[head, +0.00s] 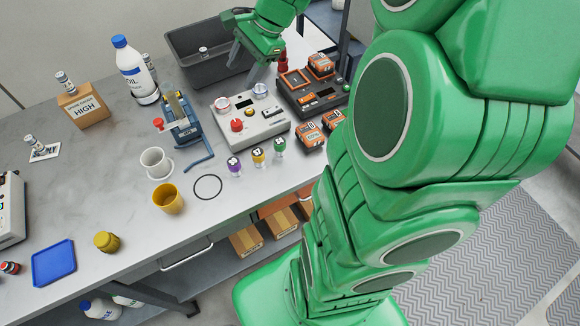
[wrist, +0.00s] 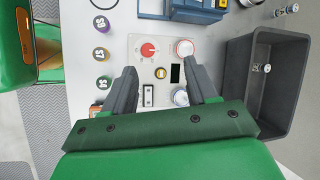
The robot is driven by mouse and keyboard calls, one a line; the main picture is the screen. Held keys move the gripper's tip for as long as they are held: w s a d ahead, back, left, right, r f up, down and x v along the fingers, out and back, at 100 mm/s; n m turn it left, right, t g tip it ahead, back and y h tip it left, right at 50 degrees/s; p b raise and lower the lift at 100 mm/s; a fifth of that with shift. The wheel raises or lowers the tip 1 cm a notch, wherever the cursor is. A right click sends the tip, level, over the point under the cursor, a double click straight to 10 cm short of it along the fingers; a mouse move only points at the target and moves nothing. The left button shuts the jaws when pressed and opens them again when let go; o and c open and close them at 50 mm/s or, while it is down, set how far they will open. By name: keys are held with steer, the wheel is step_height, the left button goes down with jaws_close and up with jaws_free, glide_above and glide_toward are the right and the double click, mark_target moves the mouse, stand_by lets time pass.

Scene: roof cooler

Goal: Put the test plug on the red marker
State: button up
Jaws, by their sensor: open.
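My gripper (head: 246,68) is open and empty above the far side of the grey tester box (head: 268,133). In the wrist view its spread fingers (wrist: 163,76) frame the box's panel. A small red item (head: 283,62) shows beside my gripper, partly hidden. I cannot tell which item is the test plug or the red marker.
A dark bin (head: 190,72) stands behind with a small bottle inside. A blue vise (head: 183,128) is left of the tester; a dark charger (head: 318,101) and orange batteries (head: 309,136) are right. Cups and a black ring (head: 208,187) lie nearer. The front-left bench has free room.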

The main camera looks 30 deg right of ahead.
steer(key=s+a+n+g+h, duration=0.2)
steer(key=s+n, duration=0.5)
steer(key=s, duration=0.7)
steer(key=s+a+n+g+h, duration=0.1)
steer(key=s+n, duration=0.6)
steer(key=s, duration=0.7)
steer(key=shift+a+r+n+g+h, duration=0.15)
steer(key=shift+a+n+g+h, duration=0.35)
steer(key=shift+h, duration=0.7)
